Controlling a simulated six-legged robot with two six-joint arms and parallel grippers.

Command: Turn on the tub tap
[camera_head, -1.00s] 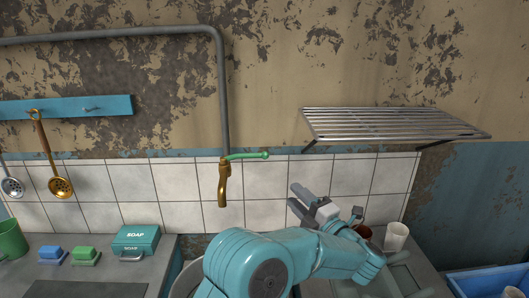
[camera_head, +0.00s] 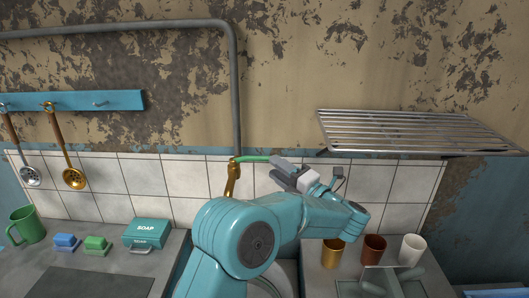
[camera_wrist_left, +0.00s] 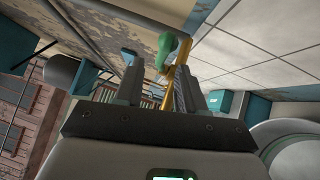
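The tub tap is a brass spout (camera_head: 232,183) on the tiled wall below a grey pipe, with a green lever handle (camera_head: 252,158) pointing right. My left gripper (camera_head: 283,174) is at the right, free end of the lever. In the left wrist view, its two fingers (camera_wrist_left: 159,84) are apart, and the lever's rounded green end (camera_wrist_left: 165,49) shows between and beyond them; I cannot tell if they touch. The brass tap body (camera_wrist_left: 182,75) shows behind. The tub (camera_head: 286,272) is partly hidden by my left arm. My right gripper is not in view.
A metal rack shelf (camera_head: 415,131) juts from the wall at right. Cups (camera_head: 373,249) stand on the right counter. A soap box (camera_head: 146,233), sponges (camera_head: 97,245) and a green mug (camera_head: 28,226) stand at left. Ladles (camera_head: 74,178) hang from a blue rail.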

